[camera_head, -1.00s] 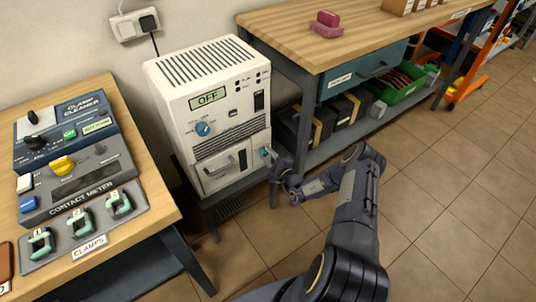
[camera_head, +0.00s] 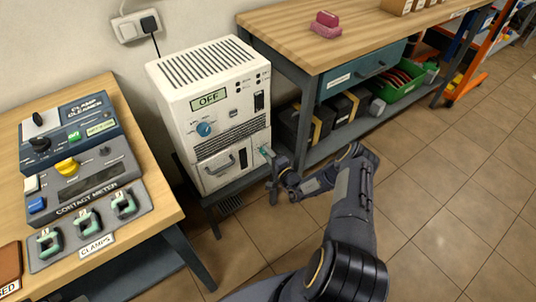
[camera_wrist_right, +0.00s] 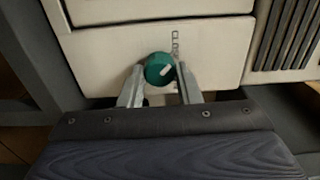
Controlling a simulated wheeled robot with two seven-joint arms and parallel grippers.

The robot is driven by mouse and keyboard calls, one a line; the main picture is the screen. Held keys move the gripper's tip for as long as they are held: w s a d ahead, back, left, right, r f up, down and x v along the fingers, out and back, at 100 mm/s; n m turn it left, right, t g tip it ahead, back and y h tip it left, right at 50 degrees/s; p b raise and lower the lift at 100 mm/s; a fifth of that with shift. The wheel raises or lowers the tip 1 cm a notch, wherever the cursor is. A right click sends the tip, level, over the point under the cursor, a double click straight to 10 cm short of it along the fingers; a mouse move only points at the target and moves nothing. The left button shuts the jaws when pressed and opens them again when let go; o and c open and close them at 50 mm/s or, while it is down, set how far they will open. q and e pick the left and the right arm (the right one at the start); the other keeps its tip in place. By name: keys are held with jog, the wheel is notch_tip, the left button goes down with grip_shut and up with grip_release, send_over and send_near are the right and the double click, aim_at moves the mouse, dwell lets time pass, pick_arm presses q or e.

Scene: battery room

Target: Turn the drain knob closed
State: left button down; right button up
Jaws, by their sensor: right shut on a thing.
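The drain knob is a round green knob (camera_wrist_right: 159,69) with a white pointer mark, low on the front of the white machine (camera_head: 207,110). In the right wrist view its pointer slants toward the upper right, near partly hidden lettering that begins "CLO". My right gripper (camera_wrist_right: 160,78) is shut on the knob, one finger on each side. In the head view the knob (camera_head: 264,152) is mostly hidden by my right gripper (camera_head: 270,158). The machine's display reads OFF. My left gripper is not in view.
A wooden table (camera_head: 150,170) with a contact meter (camera_head: 85,185) and clamps stands at left. A workbench (camera_head: 290,40) with a drawer and a lower shelf of bins stands at right. The tiled floor in front is clear.

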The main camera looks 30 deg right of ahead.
dwell(0.3)
jog(key=o, duration=1)
jog(key=shift+s, duration=0.1)
jog(key=s, duration=0.5)
jog(key=s+p, duration=0.1)
jog(key=s, duration=0.1)
jog(key=shift+s+d, duration=0.3)
jog(key=shift+s, duration=0.05)
jog(key=shift+w, duration=0.1)
